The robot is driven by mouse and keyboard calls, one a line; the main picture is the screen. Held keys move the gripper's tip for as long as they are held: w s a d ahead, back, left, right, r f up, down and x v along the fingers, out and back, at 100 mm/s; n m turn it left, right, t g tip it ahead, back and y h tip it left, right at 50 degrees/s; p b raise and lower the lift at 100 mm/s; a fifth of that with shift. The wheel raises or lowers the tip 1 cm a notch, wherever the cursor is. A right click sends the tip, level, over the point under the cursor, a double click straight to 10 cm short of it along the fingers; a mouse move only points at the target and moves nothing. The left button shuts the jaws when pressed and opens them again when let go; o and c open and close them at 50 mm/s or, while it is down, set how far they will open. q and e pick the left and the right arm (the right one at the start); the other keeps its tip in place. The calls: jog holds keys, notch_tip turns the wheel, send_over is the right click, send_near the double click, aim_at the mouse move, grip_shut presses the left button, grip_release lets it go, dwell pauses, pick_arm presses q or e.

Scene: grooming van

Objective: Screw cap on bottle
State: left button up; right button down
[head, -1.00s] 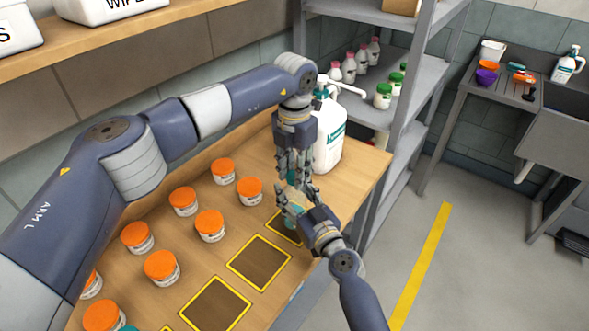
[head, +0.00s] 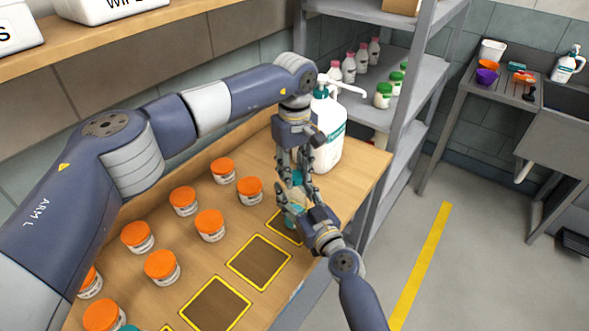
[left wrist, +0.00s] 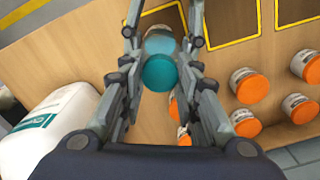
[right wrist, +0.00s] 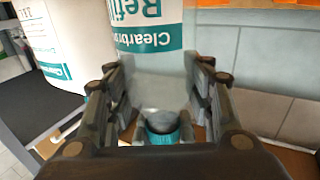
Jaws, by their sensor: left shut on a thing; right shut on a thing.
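The teal cap (left wrist: 160,73) sits between the fingers of my left gripper (head: 294,180), which points down and is shut on it. It also shows in the right wrist view (right wrist: 163,134). The small translucent bottle (left wrist: 160,42) is directly under the cap and looks upright. My right gripper (head: 292,204) is shut on the bottle's body, reaching in from the front right, just below my left fingertips. The fingers hide much of the bottle in the head view. Whether the cap's threads are engaged cannot be told.
A white pump jug (head: 330,140) stands close behind the grippers. Several orange-lidded jars (head: 210,225) stand to the left on the wooden bench (head: 355,185). Yellow-edged dark squares (head: 259,261) line the front edge. A grey shelf (head: 420,75) stands at the right.

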pick_arm(q)
jog(key=m, duration=0.5)
jog(key=shift+w+m, duration=0.1)
jog(key=shift+m, duration=0.3)
jog(key=m, duration=0.7)
jog(key=o, duration=0.6)
jog(key=shift+o, duration=0.2)
jog(key=shift+r, duration=2.25)
jog(key=shift+c, duration=0.4)
